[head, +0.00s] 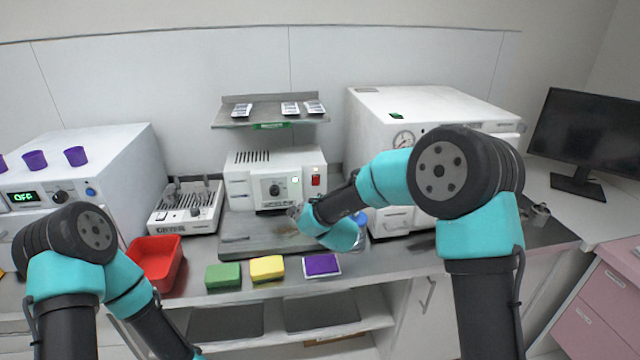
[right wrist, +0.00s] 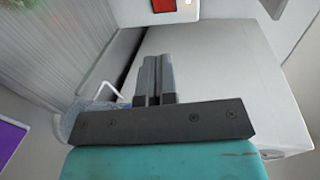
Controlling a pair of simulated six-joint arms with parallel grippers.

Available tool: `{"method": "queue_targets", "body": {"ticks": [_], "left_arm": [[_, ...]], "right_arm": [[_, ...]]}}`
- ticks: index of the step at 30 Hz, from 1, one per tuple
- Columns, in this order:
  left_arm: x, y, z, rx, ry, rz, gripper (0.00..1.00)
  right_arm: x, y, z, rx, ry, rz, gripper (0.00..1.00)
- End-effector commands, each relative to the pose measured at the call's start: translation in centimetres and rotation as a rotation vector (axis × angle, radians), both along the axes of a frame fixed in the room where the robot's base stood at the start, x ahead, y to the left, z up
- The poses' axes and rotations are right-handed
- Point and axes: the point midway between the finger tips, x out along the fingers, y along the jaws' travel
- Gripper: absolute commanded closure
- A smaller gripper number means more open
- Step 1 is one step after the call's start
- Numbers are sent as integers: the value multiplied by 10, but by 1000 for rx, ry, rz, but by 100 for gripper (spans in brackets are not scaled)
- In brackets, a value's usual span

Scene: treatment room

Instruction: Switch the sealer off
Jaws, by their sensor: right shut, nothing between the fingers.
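The sealer (head: 275,180) is a white box at the back middle of the bench, with a dark knob (head: 275,188) and a red switch (head: 316,181) at the right of its front. A small pale light shows on its front between them. My right gripper (right wrist: 157,77) is shut and empty. In the right wrist view its fingers point toward the sealer's front, below the red switch (right wrist: 163,5) and apart from it. In the head view my right wrist is low in front of the sealer, and the fingertips are hard to make out. My left gripper is out of view.
A white autoclave (head: 430,110) stands right of the sealer, with a blue-topped jar (head: 361,222) before it. A rack unit (head: 185,210) and red bin (head: 155,262) are left.

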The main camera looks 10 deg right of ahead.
Motion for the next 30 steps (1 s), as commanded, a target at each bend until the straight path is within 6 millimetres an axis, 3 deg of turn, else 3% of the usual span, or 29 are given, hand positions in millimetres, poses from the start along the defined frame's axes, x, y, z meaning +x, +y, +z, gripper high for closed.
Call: {"method": "queue_targets", "body": {"ticks": [8, 30], "left_arm": [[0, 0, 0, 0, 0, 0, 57], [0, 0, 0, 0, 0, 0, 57]], "right_arm": [[13, 0, -3, 1, 1, 0, 100], [115, 5, -18, 2, 0, 1, 100]]}}
